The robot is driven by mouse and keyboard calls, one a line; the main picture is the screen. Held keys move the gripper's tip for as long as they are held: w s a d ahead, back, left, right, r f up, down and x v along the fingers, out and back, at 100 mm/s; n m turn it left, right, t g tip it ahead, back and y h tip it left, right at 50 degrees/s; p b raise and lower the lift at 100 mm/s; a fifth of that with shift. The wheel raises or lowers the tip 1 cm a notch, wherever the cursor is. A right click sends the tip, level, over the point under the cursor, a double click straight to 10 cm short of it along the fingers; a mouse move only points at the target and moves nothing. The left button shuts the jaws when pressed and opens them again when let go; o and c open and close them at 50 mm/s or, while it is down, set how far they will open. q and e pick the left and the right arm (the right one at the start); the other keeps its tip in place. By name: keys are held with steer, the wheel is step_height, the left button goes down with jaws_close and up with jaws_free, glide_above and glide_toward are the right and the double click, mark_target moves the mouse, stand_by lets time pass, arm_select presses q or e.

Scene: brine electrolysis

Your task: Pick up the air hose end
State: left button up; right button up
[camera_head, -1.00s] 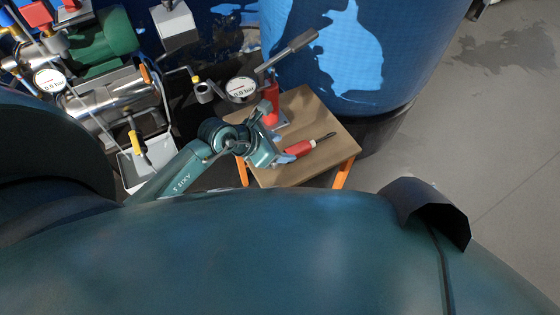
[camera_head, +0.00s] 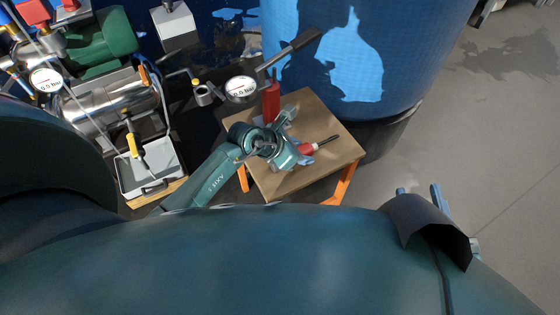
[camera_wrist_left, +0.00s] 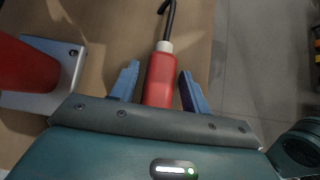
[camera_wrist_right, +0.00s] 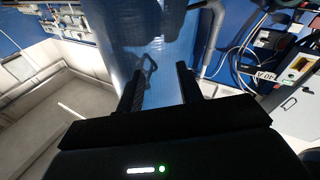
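A red cylinder with a pale collar and a thin black hooked end (camera_wrist_left: 161,78) lies on the small wooden table; I take it for the air hose end. In the head view its red part (camera_head: 308,148) is partly hidden by my left gripper (camera_head: 297,140). In the left wrist view, the left gripper (camera_wrist_left: 158,72) is open, with one blue finger on each side of the red cylinder and a visible gap at both. Whether the fingers are down at its height is unclear. My right gripper (camera_wrist_right: 160,72) is open and empty; its fingertips also show in the head view (camera_head: 418,192).
An upright red post on a metal plate (camera_wrist_left: 70,90) with a long lever (camera_head: 290,48) stands beside it on the wooden table (camera_head: 335,160). A large blue drum (camera_head: 350,60) is behind. Gauges, including one at centre (camera_head: 241,89), and pipework fill the left. Right floor is clear.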

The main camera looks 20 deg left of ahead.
arm_select(q)
steer(key=c, duration=0.9)
